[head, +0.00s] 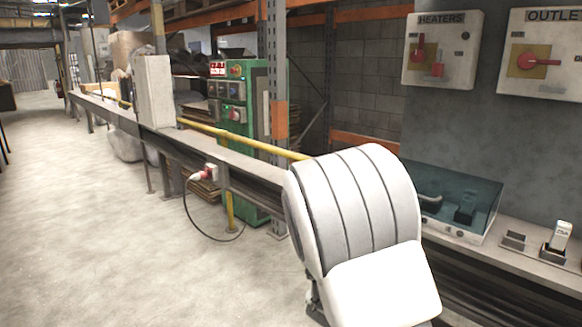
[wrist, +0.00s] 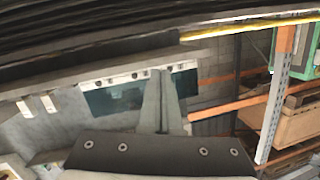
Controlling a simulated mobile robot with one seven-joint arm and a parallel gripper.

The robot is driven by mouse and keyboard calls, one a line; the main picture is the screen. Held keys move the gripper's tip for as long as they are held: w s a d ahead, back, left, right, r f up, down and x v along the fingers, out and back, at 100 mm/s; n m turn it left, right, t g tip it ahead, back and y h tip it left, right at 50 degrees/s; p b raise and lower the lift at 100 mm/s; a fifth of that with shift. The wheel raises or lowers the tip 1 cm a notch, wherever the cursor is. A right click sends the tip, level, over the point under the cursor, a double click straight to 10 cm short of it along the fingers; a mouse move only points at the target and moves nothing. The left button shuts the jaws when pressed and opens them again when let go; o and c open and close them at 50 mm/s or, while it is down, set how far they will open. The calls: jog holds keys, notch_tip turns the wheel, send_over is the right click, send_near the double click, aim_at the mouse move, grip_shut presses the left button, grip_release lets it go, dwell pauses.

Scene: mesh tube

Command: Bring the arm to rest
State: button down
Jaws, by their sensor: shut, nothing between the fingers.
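My gripper (wrist: 161,76) is in the wrist view, pointing away from the camera, with its fingers together and nothing between them. It appears in front of a teal see-through box, and I cannot tell how far it is from it. In the head view my white and grey arm (head: 352,215) rises in the lower middle, in front of the long bench. My gripper is hidden in that view.
The teal box (head: 458,200) stands on the bench at right, also seen in the wrist view (wrist: 184,83). Right of it is a holder with a white device (head: 560,236). HEATERS (head: 443,50) and OUTLET (head: 543,54) switch boxes hang above. Open floor (head: 110,230) lies left.

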jog(key=s+a+r+n+g+y, duration=0.3)
jog(key=s+a+r+n+y, duration=0.3)
jog(key=s+a+r+y, duration=0.4)
jog(key=s+d+n+g, duration=0.2)
jog(key=s, duration=0.9)
jog(key=s+d+n+g, duration=0.2)
jog(key=s+d, duration=0.1)
jog(key=s, duration=0.7)
notch_tip(320, 180, up, 28)
jog(key=p, duration=2.8)
jog(key=shift+s+r+g+h, duration=0.15)
jog(key=shift+s+g+h, duration=0.15)
jog(key=shift+s+h, duration=0.1)
